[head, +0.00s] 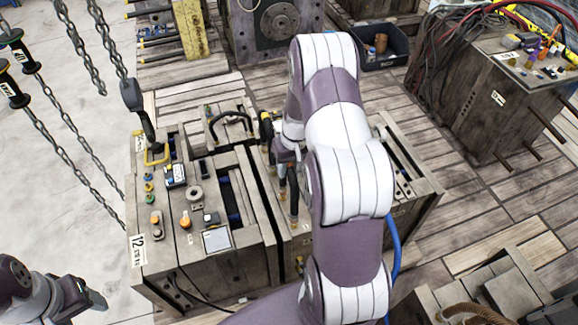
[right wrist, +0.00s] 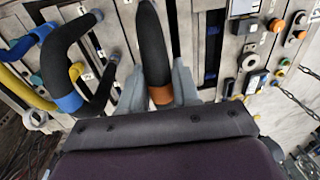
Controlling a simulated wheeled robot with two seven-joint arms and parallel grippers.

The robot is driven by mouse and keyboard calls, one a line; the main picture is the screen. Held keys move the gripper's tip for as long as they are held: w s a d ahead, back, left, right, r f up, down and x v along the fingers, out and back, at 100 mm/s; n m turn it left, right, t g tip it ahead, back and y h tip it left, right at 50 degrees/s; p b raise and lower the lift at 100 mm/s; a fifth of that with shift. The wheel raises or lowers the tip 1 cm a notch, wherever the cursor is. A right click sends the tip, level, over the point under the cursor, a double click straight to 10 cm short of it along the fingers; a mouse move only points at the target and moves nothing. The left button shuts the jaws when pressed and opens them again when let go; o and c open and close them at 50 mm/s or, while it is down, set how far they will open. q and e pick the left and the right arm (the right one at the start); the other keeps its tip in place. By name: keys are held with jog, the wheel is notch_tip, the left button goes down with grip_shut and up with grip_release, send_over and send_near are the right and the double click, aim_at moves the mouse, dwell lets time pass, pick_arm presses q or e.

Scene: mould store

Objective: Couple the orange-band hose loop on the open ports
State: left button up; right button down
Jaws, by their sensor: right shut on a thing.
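My right gripper (right wrist: 160,92) is shut on the orange-band hose loop (right wrist: 152,45), a thick black hose with an orange band (right wrist: 162,95) between the grey fingers in the right wrist view. In the head view my right gripper (head: 286,158) is at the mould's middle, partly hidden by my forearm; a black hose with an orange end (head: 293,206) hangs below it. The loop's far end leaves the top of the right wrist view. I cannot make out which ports are open. My left gripper (head: 92,298) is at the lower left, away from the mould; its opening is unclear.
Beside the held hose are a black hose with a blue band (right wrist: 70,102) and a yellow hose (right wrist: 25,85). The mould block (head: 205,265) carries knobs and fittings. Chains (head: 75,150) hang at left. Another block with hoses (head: 490,100) stands at right.

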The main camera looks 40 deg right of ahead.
jog(key=shift+f, duration=0.1)
jog(key=shift+f+b, duration=0.5)
jog(key=shift+f, duration=0.65)
dwell(1.7)
jog(key=c, duration=0.7)
grip_release()
jog(key=shift+b, duration=0.3)
jog(key=shift+c, duration=0.2)
notch_tip(320, 180, up, 13)
jog(key=d, duration=0.1)
jog(key=shift+s+d+f, duration=0.2)
jog(key=shift+s, duration=0.05)
